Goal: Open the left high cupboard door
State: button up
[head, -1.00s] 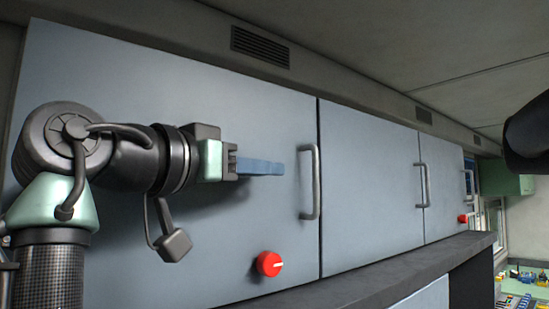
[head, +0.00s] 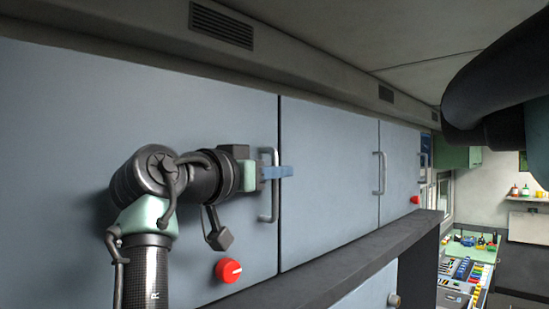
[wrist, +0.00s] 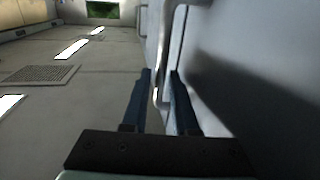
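The left high cupboard door (head: 90,110) is a large grey-blue panel. It appears shut, flush with its neighbour. Its grey bar handle (head: 265,208) stands upright near the door's right edge. My gripper (head: 288,171) has blue fingers that reach across the handle at its upper half. In the wrist view, my gripper (wrist: 160,73) is open, with a finger on each side of the handle (wrist: 170,45). I cannot tell whether either finger touches the bar. The fingers hide a short part of the handle in the head view.
A red knob (head: 228,270) sits low on the same door. More cupboard doors (head: 330,175) with handles continue to the right. A dark ledge (head: 350,255) runs below them. A vent (head: 221,25) is above.

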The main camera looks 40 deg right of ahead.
jog(key=shift+w+d+f, duration=0.1)
jog(key=shift+w+d, duration=0.05)
jog(key=shift+d, duration=0.1)
grip_shut()
dwell(1.4)
